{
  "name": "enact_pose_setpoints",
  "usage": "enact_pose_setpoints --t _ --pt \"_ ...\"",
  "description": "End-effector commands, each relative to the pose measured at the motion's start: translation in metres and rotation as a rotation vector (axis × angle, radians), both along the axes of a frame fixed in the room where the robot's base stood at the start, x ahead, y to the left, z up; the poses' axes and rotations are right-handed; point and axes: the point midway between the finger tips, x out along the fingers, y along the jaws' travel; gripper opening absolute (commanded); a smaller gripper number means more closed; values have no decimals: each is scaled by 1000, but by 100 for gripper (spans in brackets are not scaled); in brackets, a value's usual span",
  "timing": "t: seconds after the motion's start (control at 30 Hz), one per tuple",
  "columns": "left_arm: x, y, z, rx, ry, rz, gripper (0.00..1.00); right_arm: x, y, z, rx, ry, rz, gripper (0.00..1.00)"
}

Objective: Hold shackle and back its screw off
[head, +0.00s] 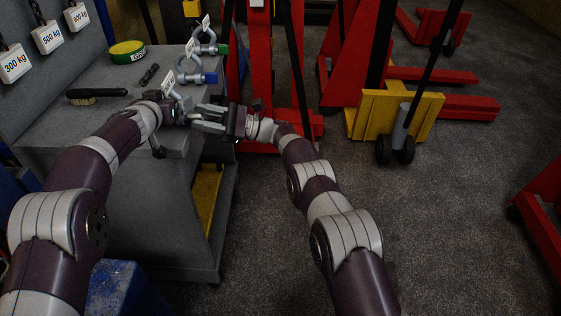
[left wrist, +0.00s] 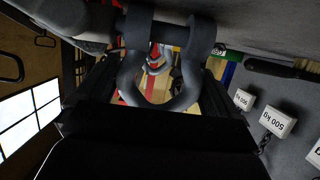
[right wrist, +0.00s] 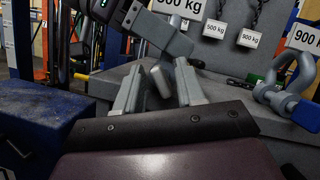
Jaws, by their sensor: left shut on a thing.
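My left gripper (head: 182,112) is shut on a dark grey shackle. In the left wrist view the shackle's bow (left wrist: 184,98) shows between the two fingers, with its thick screw (left wrist: 168,32) across the top. My right gripper (head: 212,120) faces the left one above the bench's front edge. In the right wrist view its fingers (right wrist: 159,92) stand apart. A light grey rounded piece (right wrist: 160,80), seemingly the end of the screw, shows between them, with gaps beside it. I cannot tell whether it touches a finger. In the head view the held shackle is mostly hidden by the grippers.
The grey bench (head: 112,115) bears a shackle with a blue pin (head: 209,78), one with a green end (head: 222,49), a brush (head: 96,93), a short chain (head: 149,74) and a green-yellow roll (head: 127,51). Weight tags hang behind. A red jack (head: 262,60) stands right of the bench.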

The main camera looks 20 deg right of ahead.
Motion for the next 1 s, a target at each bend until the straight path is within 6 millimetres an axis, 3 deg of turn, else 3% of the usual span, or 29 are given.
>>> enact_pose_setpoints --t 0.03,0.17,0.6,0.77,1.0 --pt "-1 0 -12 5 19 1 31 -1 0 0 33 84 0 38" --pt "-1 0 -12 4 19 1 31 -1 0 0 132 325 -1 38" --pt "-1 0 -12 3 19 0 31 -41 -103 -48 145 347 -3 38" --pt "-2 0 -12 3 19 0 31 -13 -111 -69 230 697 -49 38" --pt "-1 0 -12 3 19 0 31 21 -138 -118 471 1168 -220 38"
